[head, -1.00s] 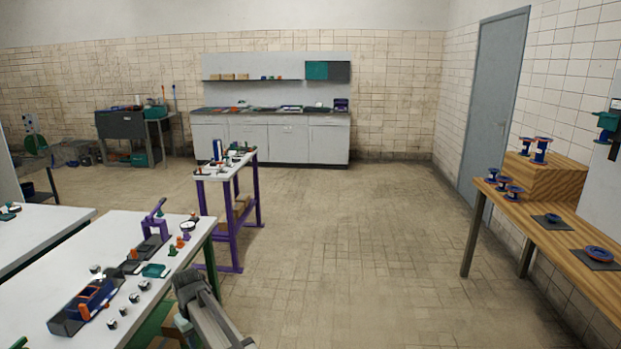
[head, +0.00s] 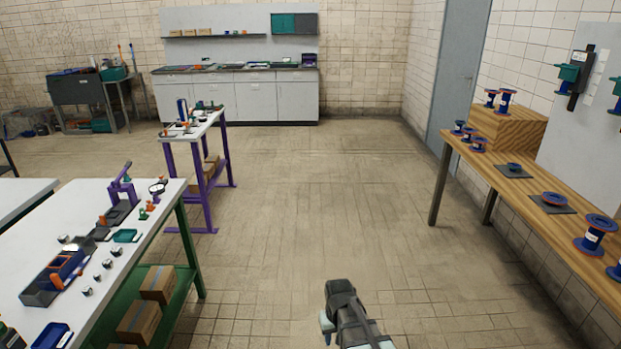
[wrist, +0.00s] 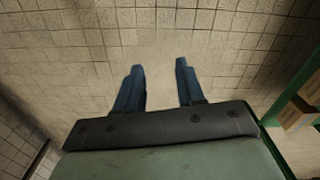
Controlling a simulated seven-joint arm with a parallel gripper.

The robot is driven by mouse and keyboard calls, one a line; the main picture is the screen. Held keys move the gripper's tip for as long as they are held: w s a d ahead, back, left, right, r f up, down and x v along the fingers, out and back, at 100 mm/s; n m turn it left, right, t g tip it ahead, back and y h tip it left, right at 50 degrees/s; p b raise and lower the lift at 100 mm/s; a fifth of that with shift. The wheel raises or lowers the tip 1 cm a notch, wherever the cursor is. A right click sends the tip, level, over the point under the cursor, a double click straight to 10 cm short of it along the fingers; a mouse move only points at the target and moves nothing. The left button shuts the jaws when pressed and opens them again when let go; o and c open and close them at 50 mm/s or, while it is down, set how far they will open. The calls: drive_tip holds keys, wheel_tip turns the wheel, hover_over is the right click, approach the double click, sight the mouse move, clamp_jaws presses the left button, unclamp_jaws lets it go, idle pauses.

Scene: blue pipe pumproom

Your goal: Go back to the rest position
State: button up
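My gripper (wrist: 160,85) shows in the wrist view with its two blue fingers apart and nothing between them, only tiled floor beyond. In the head view my arm's end (head: 345,310) is at the bottom, right of the middle, over bare floor. It is between the white bench on the left and the wooden bench on the right, apart from both. The fingertips are mostly hidden in the head view.
The white bench (head: 150,240) on the left holds trays and small parts, with boxes (head: 158,284) on its green lower shelf. The wooden bench (head: 520,185) on the right carries blue-red spools (head: 594,235). A purple-legged table (head: 205,125) stands farther back. The floor between is clear.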

drive_tip(key=s+d+f+m, duration=0.2)
drive_tip(key=s+d, duration=0.4)
drive_tip(key=d, duration=0.3)
drive_tip(key=s+f+g, duration=0.3)
drive_tip(key=s+f, duration=0.7)
drive_tip(key=s, duration=0.5)
drive_tip(key=s+f+g, duration=0.3)
drive_tip(key=s+f, duration=0.7)
drive_tip(key=s, duration=0.5)
drive_tip(key=shift+d+f+g, duration=0.3)
drive_tip(key=shift+f+g, duration=0.05)
drive_tip(key=shift+g, duration=0.05)
